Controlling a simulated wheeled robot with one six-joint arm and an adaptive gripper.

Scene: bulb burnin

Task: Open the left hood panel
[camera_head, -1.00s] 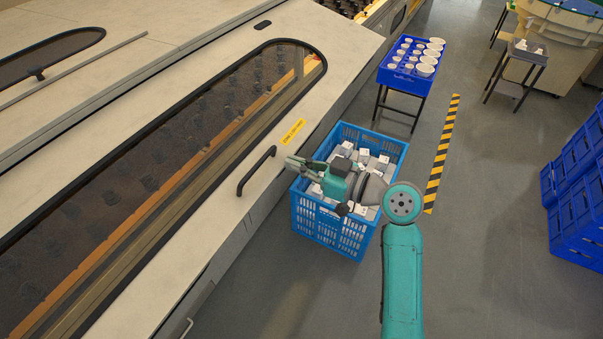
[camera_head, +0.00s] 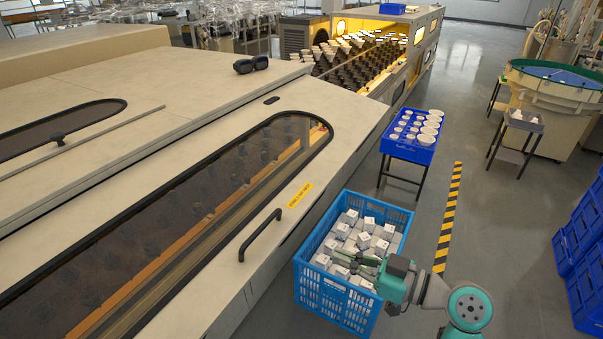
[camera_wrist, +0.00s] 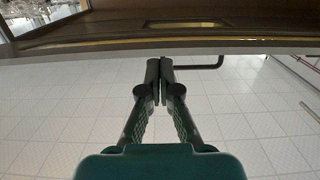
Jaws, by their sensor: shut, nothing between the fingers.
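The near hood panel (camera_head: 270,204) is a cream sloping cover with a long dark window in the head view, and it lies shut. Its black bar handle (camera_head: 260,233) sits near the lower right edge, beside a yellow label (camera_head: 300,195). In the wrist view, a black handle (camera_wrist: 205,66) shows just right of the fingertips, below the panel edge (camera_wrist: 180,43). My gripper (camera_head: 338,255) is shut and empty. It appears over the blue crate in the head view, to the right of the handle and apart from it.
A blue crate (camera_head: 335,297) full of small white boxes stands beside the machine. A blue tray (camera_head: 411,152) of white cups is on a stand behind it. Another hood with a dark window (camera_head: 55,135) is at left. Open floor lies right of the striped line (camera_head: 450,215).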

